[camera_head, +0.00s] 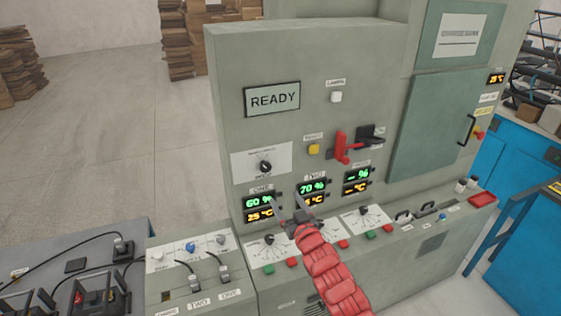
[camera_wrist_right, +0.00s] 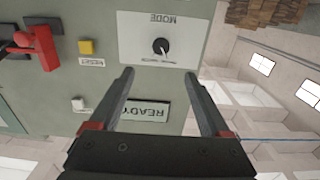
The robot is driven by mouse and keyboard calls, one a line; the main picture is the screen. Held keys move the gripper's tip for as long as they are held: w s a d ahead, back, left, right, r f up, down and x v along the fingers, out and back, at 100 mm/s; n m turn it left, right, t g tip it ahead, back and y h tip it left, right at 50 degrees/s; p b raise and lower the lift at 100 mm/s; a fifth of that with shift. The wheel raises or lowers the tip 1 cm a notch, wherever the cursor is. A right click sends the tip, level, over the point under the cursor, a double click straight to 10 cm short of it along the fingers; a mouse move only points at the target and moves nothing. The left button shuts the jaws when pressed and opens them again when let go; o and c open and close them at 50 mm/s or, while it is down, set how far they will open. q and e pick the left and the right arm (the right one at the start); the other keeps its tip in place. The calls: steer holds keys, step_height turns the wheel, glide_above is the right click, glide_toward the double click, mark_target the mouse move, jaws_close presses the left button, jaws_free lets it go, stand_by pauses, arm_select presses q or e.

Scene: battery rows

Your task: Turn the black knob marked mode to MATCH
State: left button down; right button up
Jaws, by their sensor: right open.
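The black mode knob (camera_head: 265,167) sits on a white plate (camera_head: 247,158) on the upright face of the grey cabinet, below the READY display. In the right wrist view the knob (camera_wrist_right: 161,46) appears upside down, with the word MODE above it and a white pointer line on it. The position labels are too small to read. My right gripper (camera_head: 290,205) is open and empty, in front of the lower panel, right of and below the knob. In the right wrist view its two fingers (camera_wrist_right: 160,75) are spread apart, with the knob beyond their tips. My left gripper is not in view.
A red lever (camera_head: 343,148) and a yellow button (camera_head: 314,149) are right of the knob. Lit readouts (camera_head: 259,201) sit below it. A sloped console (camera_head: 268,256) with knobs and buttons juts out under the panel. Cables (camera_head: 105,240) lie on the left bench.

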steer(key=w+p, duration=0.1)
steer(key=b, duration=0.9)
glide_toward(266, 168)
steer(key=x, duration=0.8)
steer(key=shift+w+d+f, duration=0.15)
steer(key=shift+w+f, duration=0.05)
steer(key=shift+f, duration=0.1)
steer(key=shift+w+a+r+b, duration=0.25)
steer(key=shift+w+a+b, duration=0.1)
steer(key=shift+b, duration=0.15)
jaws_close()
